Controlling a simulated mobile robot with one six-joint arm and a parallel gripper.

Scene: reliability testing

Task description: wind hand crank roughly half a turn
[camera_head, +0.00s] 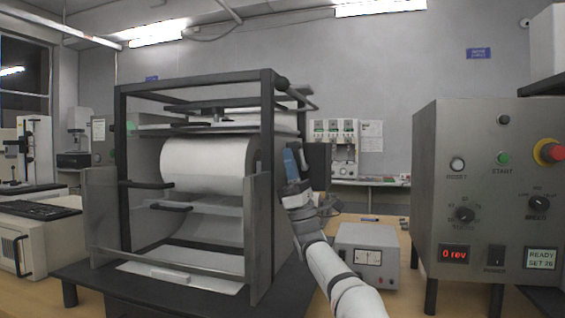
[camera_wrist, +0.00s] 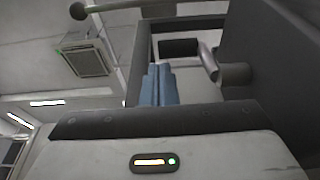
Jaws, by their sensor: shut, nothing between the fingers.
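The machine (camera_head: 262,215) is a dark-framed unit with a large white roll (camera_head: 208,165). My gripper (camera_head: 290,152) has blue fingers and is raised beside the machine's right side. In the wrist view its fingers (camera_wrist: 158,72) are together, with nothing between them. Just beyond and to the right of the fingertips is what looks like the hand crank: a dark grip (camera_wrist: 178,47) on a silver arm (camera_wrist: 208,62) that meets a dark hub (camera_wrist: 236,73). The fingers appear apart from the grip, though depth is hard to judge. In the head view I cannot make out the crank clearly.
A bar with a round knob (camera_wrist: 78,11) crosses above in the wrist view. A control cabinet (camera_head: 475,200) with a "0 rev" display (camera_head: 454,254) stands at the right. A small grey meter box (camera_head: 367,255) sits on the wooden table close to my arm.

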